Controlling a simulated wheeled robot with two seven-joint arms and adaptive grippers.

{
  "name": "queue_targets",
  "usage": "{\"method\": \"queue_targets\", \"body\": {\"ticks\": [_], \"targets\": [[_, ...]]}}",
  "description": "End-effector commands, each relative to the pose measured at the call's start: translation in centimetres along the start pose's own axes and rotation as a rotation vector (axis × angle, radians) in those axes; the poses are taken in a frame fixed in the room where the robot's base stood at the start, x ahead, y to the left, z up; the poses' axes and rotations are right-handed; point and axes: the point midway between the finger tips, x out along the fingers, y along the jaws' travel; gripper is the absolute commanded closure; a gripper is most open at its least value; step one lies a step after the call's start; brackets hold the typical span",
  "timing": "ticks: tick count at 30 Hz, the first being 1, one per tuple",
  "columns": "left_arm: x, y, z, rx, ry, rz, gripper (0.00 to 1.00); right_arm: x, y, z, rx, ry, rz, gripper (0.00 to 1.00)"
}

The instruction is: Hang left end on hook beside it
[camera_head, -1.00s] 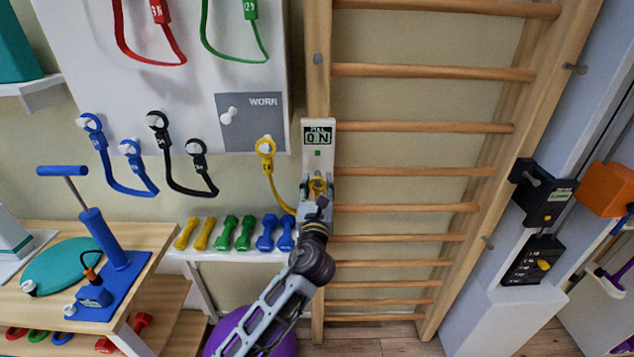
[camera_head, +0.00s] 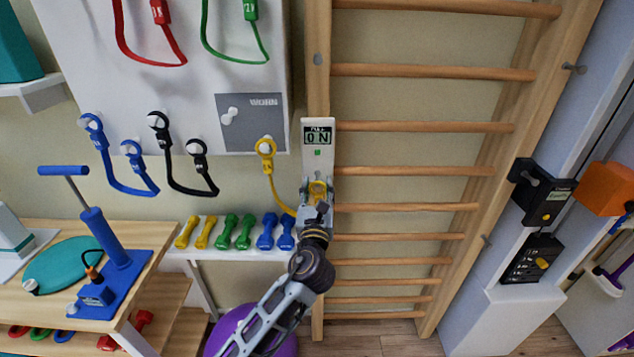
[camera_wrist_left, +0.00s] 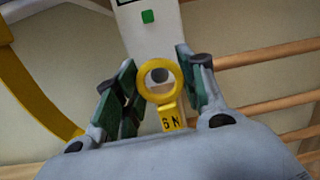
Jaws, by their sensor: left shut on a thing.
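A yellow band (camera_head: 276,190) hangs from a white peg on the board by its left end ring (camera_head: 265,147). My left gripper (camera_head: 317,196) is shut on this ring end, with green finger pads (camera_wrist_left: 158,88) on both sides. Whether the ring rests on the peg is hard to tell. My right gripper is not in view.
Blue (camera_head: 125,188) and black (camera_head: 187,190) bands hang on pegs to the left. A grey "WORN" panel (camera_head: 255,125) is on the board. Wooden wall bars (camera_head: 420,171) stand right of the gauge. Dumbbells (camera_head: 243,232) lie on a shelf below.

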Motion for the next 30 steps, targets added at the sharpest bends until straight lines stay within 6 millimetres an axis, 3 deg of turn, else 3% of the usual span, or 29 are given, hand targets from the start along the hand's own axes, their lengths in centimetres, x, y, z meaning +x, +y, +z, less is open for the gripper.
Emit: {"method": "queue_targets", "body": {"ticks": [8,30], "targets": [[-0.3,0.0,0.0,0.0,0.0,0.0,1.0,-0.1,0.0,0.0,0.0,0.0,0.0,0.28],[-3.8,-0.2,0.6,0.001,0.001,-0.001,1.0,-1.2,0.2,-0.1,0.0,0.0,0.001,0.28]]}}
